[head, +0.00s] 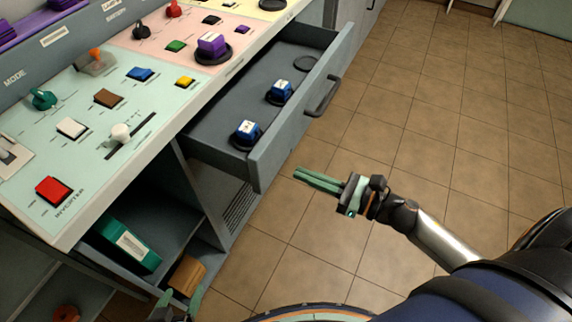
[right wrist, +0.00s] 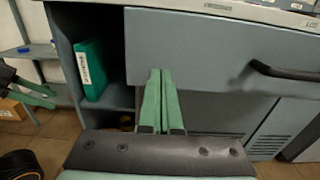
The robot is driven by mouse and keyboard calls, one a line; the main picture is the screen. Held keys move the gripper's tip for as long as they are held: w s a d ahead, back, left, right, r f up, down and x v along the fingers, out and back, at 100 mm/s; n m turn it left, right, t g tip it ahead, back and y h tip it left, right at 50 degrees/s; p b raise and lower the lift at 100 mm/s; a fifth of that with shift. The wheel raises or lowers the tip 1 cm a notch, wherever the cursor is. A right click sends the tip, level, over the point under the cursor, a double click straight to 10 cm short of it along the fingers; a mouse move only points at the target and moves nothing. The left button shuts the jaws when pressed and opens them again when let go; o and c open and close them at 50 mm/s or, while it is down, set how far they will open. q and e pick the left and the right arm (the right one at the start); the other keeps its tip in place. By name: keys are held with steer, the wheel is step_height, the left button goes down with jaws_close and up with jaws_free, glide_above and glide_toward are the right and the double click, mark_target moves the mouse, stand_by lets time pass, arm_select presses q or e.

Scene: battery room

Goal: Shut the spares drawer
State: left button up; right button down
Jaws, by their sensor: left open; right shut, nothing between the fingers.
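The spares drawer (head: 262,150) is pulled well out from under the console, its grey front facing right. Its dark handle (head: 322,98) sits on the outer face. Inside lie two blue-and-white items (head: 248,131) on dark round bases, and an empty dark ring (head: 305,64). In the right wrist view the drawer front (right wrist: 200,48) spans the upper picture, with the handle (right wrist: 288,72) at right. My right gripper (head: 318,180) is shut and empty, apart from the drawer's near front corner in the head view. My left gripper (head: 178,304) is open and empty at the bottom edge, partly cut off.
The console top (head: 120,115) carries buttons, knobs and a slider. Below it, open shelves hold a green binder (head: 128,245) and a brown box (head: 187,275). The tiled floor (head: 440,100) to the right of the drawer is clear.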

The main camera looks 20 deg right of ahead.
mark_target(273, 163)
arm_select(q)
steer(key=shift+r, duration=0.15)
arm_select(e)
steer(key=shift+x, duration=2.5)
arm_select(q)
steer(key=shift+d, duration=0.1)
arm_select(e)
steer(key=shift+a, duration=0.1)
steer(key=b+x, duration=0.3)
steer(key=x, duration=1.7)
steer(key=shift+w+a+f, duration=0.1)
steer(key=shift+w+a, duration=0.2)
steer(key=shift+w, duration=0.1)
arm_select(q)
steer(key=shift+s+a+f, duration=0.1)
steer(key=shift+a+f, duration=0.05)
steer(key=shift+f, duration=0.5)
steer(key=shift+s+a+f, duration=0.1)
steer(key=shift+f, duration=0.6)
arm_select(e)
steer(key=shift+r, duration=0.3)
arm_select(q)
steer(key=shift+s+b, duration=0.1)
steer(key=shift+b, duration=0.2)
